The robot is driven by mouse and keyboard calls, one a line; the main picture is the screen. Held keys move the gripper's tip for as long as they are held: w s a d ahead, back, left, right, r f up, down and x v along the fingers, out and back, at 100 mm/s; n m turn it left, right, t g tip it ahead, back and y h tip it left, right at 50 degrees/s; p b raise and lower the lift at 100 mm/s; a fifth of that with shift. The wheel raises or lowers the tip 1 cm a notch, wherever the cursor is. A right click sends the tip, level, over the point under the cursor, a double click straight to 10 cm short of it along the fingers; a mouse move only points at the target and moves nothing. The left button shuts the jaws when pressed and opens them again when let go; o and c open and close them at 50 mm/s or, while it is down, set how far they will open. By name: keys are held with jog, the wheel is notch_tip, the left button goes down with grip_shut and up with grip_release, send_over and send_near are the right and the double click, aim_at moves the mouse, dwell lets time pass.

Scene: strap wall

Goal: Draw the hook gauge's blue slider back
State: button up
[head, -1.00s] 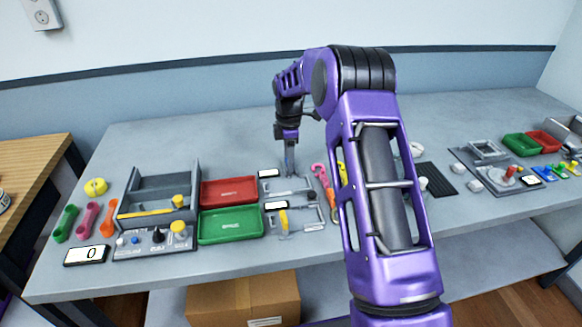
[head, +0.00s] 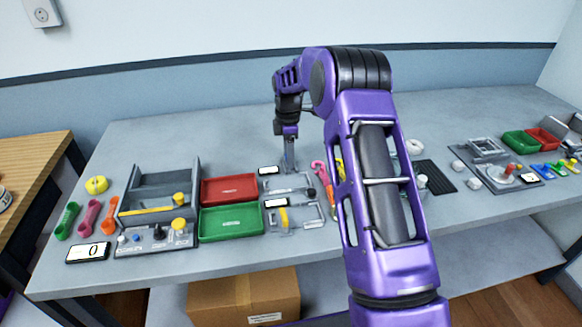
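Two grey gauge fixtures lie on the bench near its middle. The rear gauge (head: 298,190) is directly below my gripper (head: 290,170). The front gauge (head: 312,223) carries a yellow slider (head: 284,217). I cannot make out a blue slider clearly; the gripper's fingers cover part of the rear gauge. My gripper points straight down, with its tips low at the rear gauge's back left part. It is too small to tell whether the fingers are apart, or touching or holding anything.
A red tray (head: 229,190) and a green tray (head: 230,222) stand just left of the gauges. A pink hook-shaped tool (head: 320,172) and other tools lie close on the right, partly behind my arm. The bench behind the gripper is clear.

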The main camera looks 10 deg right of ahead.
jog(key=shift+r, duration=0.15)
jog(key=shift+r+p, duration=2.15)
jog(key=shift+r, duration=0.75)
jog(key=shift+r, duration=0.15)
jog(key=c, duration=0.4)
jog(key=shift+r, duration=2.8)
jog(key=shift+c, duration=1.3)
